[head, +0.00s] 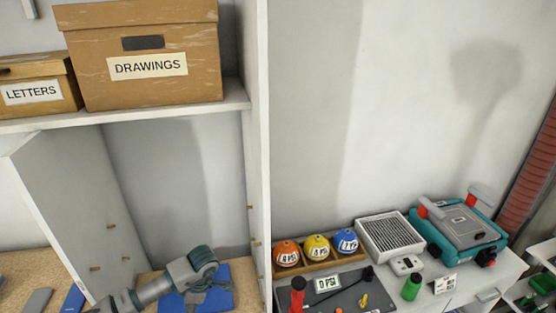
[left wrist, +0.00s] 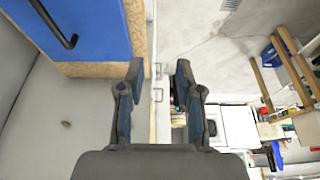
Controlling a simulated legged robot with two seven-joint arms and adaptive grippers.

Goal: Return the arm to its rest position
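My left arm (head: 170,286) comes in from the lower left in the head view, in front of the lower shelf bay. Its grey and teal joint is in front of a blue panel (head: 219,278). In the left wrist view my left gripper (left wrist: 158,75) is open, its two dark fingers apart with nothing held between them. A blue surface with a black handle (left wrist: 85,30) is at the upper left of that view, apart from the fingers. My right arm and gripper are not in view.
A white upright (head: 256,150) stands beside the arm. A shelf (head: 180,114) above holds boxes labelled DRAWINGS (head: 145,85) and LETTERS (head: 40,112). To the right, a counter holds colored balls (head: 318,248), a vent box (head: 390,236) and a teal case (head: 460,232).

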